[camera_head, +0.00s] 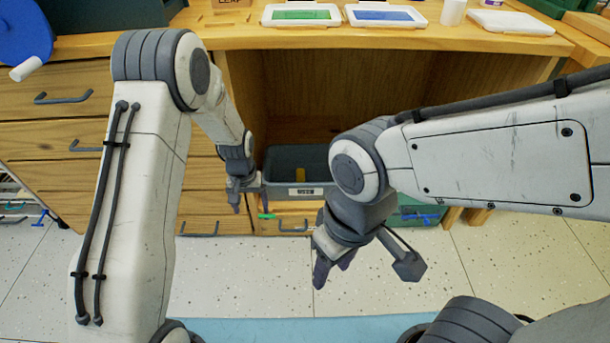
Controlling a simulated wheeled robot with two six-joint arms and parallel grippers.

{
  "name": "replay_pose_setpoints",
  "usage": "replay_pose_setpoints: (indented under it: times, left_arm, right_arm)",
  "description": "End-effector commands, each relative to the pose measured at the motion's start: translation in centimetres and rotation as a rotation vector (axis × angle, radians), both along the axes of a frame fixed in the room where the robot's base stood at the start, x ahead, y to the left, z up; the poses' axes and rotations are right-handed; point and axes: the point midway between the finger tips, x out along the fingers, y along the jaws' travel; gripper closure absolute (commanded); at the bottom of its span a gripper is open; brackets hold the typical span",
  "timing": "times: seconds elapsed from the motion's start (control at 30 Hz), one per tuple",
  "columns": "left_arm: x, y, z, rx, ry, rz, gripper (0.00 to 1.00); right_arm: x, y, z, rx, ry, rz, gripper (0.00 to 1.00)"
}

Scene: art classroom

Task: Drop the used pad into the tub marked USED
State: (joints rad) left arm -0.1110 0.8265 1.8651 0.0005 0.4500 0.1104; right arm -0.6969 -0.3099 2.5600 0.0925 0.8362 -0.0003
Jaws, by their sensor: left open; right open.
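A grey tub (285,154) with a small white label (305,191) stands low in the desk opening; the label is too small to read surely. On the desk lie a tray with a green pad (301,14) and a tray with a blue pad (384,15); I cannot tell which pad is used. My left gripper (249,208) is open and points down at the tub's left front corner. My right gripper (333,271) is open, in front of the tub and to its right, over the floor.
A small green piece (266,215) shows by my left fingertips; whether it touches them is unclear. A white closed case (511,22) and a white cylinder (453,11) are on the desk's right. Wooden drawers (52,102) with dark handles flank the opening. Speckled floor (430,275) in front is clear.

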Motion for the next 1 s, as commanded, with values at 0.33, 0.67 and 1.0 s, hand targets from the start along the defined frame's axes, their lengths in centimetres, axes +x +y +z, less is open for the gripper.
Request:
replay_pose_setpoints:
  times: [0.33, 0.67, 1.0]
  left_arm:
    - [0.0, 0.0, 0.9, 0.000, 0.000, 0.000, 0.11]
    - [0.0, 0.0, 1.7, 0.000, 0.000, 0.000, 0.11]
    - [0.0, 0.0, 2.5, 0.000, 0.000, 0.000, 0.11]
  right_arm:
    - [0.0, 0.0, 1.0, 0.000, 0.000, 0.000, 0.50]
    - [0.0, 0.0, 1.8, 0.000, 0.000, 0.000, 0.50]
    - [0.0, 0.0, 2.6, 0.000, 0.000, 0.000, 0.50]
